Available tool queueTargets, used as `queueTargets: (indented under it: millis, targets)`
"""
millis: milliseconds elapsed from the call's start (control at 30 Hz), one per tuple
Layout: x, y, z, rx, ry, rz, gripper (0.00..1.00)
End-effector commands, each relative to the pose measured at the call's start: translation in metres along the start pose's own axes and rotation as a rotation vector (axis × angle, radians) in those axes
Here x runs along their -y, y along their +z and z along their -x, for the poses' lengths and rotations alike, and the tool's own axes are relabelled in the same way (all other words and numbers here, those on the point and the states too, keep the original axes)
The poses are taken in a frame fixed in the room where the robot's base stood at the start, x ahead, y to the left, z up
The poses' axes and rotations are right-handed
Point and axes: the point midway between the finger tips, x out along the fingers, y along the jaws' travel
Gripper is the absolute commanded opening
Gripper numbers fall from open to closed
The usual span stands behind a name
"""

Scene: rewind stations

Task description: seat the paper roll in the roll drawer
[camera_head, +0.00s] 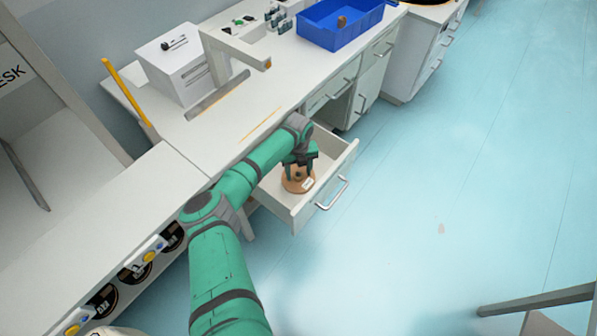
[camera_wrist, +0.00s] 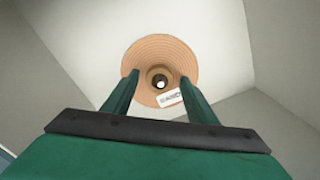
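The brown paper roll (camera_head: 294,185) lies flat on the floor of the open roll drawer (camera_head: 334,157). In the wrist view the roll (camera_wrist: 160,50) shows its round end face, a dark core hole with a bright centre and a white label. My gripper (camera_head: 300,164) is over the roll inside the drawer. In the wrist view my gripper (camera_wrist: 159,76) has its two green fingers apart, one on each side of the core hole, with a gap between each finger and the core. The fingers hide part of the roll. I cannot tell whether the fingertips touch its face.
The white bench (camera_head: 262,95) runs along the drawer's left side. A blue bin (camera_head: 325,32) and a white box (camera_head: 180,72) stand on it.

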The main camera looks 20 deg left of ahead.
Motion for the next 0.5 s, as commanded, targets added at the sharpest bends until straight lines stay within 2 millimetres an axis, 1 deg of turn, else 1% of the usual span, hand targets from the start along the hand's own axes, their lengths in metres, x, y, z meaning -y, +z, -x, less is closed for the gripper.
queueTargets:
  millis: [267,367,500]
  targets:
    - [0.000,0.000,0.002,0.000,0.000,0.000,0.52]
    - [0.000,0.001,0.010,0.002,0.000,0.000,0.52]
    - [-0.001,0.001,0.032,0.004,0.000,-0.001,0.52]
